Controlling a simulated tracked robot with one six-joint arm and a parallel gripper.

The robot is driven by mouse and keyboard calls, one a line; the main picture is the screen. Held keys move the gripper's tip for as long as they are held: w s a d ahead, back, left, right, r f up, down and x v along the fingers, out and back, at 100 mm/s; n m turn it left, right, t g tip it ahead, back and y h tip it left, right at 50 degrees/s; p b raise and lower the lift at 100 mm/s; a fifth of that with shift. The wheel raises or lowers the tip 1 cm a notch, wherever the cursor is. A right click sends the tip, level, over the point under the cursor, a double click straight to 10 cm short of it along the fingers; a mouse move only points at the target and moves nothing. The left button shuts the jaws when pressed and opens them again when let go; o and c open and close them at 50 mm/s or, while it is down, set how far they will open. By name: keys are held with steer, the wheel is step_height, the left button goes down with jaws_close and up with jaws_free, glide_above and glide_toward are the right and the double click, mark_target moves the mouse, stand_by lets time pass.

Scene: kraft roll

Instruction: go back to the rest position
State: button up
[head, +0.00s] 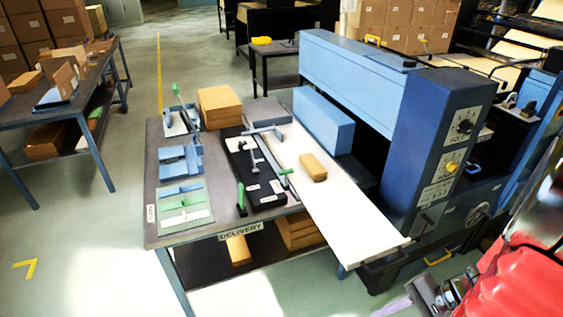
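My gripper (428,298) shows only in part at the lower right edge of the head view, at the end of my red arm, over the floor in front of the blue machine. A thin pale purple strip (393,307) shows just left of it, cut by the bottom edge; I cannot tell whether it is held. Whether the fingers are open or shut does not show clearly. The gripper is apart from the delivery table (160,232) and from the white board (352,222).
A blue machine (440,150) stands close beyond my arm. On the white board lies a small tan block (313,167). The table holds a black tray (247,172), blue and green fixtures and a cardboard-coloured box (220,106). Open floor (90,260) lies at the left.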

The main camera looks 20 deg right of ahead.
steer(key=w+a+r+n+g+h, duration=0.1)
steer(key=w+a+r+n+h, duration=0.25)
steer(key=r, duration=0.25)
steer(key=w+a+r+n+h, duration=0.2)
steer(key=r+n+h, duration=0.2)
steer(key=r, duration=0.2)
steer(key=w+a+r+n+t, duration=0.2)
steer(key=a+r+n, duration=0.4)
steer(key=a+r, duration=0.3)
steer(key=a+t, duration=0.1)
steer(key=a, duration=0.2)
steer(key=shift+w+r+t+y, duration=0.15)
steer(key=shift+r+t+y, duration=0.2)
steer(key=shift+r+t, duration=0.05)
steer(key=shift+d+n, duration=0.15)
steer(key=shift+n, duration=0.1)
